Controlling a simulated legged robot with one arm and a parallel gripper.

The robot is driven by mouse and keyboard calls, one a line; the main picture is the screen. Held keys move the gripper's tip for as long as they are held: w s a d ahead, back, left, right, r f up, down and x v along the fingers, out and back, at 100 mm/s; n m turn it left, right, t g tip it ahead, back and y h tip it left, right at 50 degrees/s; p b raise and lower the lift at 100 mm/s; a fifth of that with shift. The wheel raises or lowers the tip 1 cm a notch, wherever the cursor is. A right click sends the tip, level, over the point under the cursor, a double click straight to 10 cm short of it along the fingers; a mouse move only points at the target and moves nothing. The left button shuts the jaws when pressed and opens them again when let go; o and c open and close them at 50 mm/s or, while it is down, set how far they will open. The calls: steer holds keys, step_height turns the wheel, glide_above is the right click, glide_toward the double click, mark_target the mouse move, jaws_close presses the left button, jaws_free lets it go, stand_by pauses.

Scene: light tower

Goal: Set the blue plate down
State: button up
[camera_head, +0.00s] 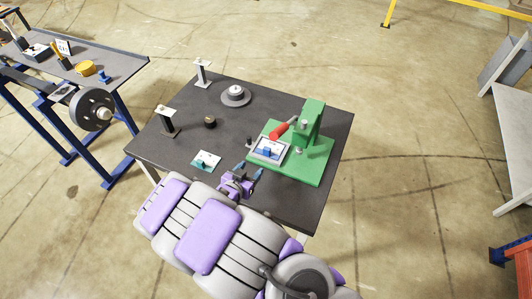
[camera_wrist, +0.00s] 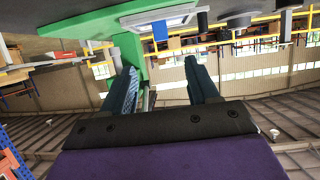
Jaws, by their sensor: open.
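My gripper (camera_head: 249,170) is open, with nothing visible between its fingers. It is above the dark table, just in front of a green press (camera_head: 309,125). A small teal-blue plate (camera_head: 198,164) with a pale patch lies on the table, left of my gripper. A blue block-like piece (camera_head: 267,153) sits in a white-rimmed tray (camera_head: 258,156) on the press base, beyond my fingertips. In the wrist view my open fingers (camera_wrist: 161,72) point toward the press, and the blue piece (camera_wrist: 160,32) shows beyond them. I cannot tell which blue thing is the task's plate.
The dark table (camera_head: 240,205) also bears a grey round disc (camera_head: 235,97), a small dark knob (camera_head: 210,122) and two upright stands (camera_head: 202,73). The press has a red handle (camera_head: 279,131). A blue-legged bench (camera_head: 120,65) stands at left.

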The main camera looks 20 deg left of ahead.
steer(key=b, duration=0.1)
glide_toward(266, 149)
steer(key=w+f, duration=0.1)
steer(key=w, duration=0.1)
steer(key=w+f, duration=0.1)
steer(key=shift+w+d+f, duration=0.3)
steer(key=shift+w+f, duration=0.05)
steer(key=shift+f, duration=0.05)
steer(key=shift+r+b+x, duration=0.2)
steer(key=shift+b+x, duration=0.25)
steer(key=shift+x, duration=1.15)
steer(key=shift+r+b+x, duration=0.25)
steer(key=shift+b+x, duration=0.15)
steer(key=shift+x, duration=1.15)
steer(key=shift+w+a, duration=0.1)
steer(key=shift+w, duration=0.05)
jaws_close()
steer(key=shift+r, duration=0.15)
